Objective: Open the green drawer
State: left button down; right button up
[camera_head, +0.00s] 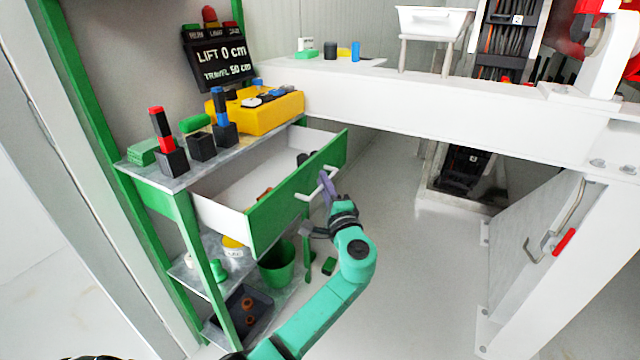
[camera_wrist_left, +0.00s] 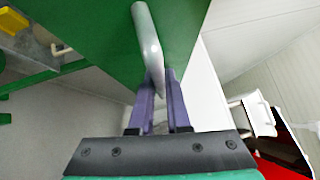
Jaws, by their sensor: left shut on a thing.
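The green drawer (camera_head: 290,204) is pulled out of the green-framed bench in the head view, and its white inside shows. Dark and brownish small items lie in it. Its pale bar handle (camera_head: 318,185) is on the front panel. My left gripper (camera_head: 327,187) is at this handle, with its purple fingers shut on it. In the left wrist view the handle (camera_wrist_left: 149,45) runs down between the two fingers (camera_wrist_left: 160,100) against the green front. The fingers partly hide the handle's lower end. My right gripper is in neither view.
The bench top (camera_head: 175,178) carries a yellow case (camera_head: 275,112) and several dark holders with coloured tools. A green bin (camera_head: 278,268) and a dark tray (camera_head: 240,310) are below. A white beam (camera_head: 440,110) crosses behind. The floor right of my arm is clear.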

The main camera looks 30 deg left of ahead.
pick_arm(q)
jog(key=c, duration=0.9)
grip_release()
jog(key=v, duration=1.4)
jog(key=shift+s+d+f+b, duration=0.15)
jog(key=shift+s+b, duration=0.05)
jog(key=shift+b, duration=0.1)
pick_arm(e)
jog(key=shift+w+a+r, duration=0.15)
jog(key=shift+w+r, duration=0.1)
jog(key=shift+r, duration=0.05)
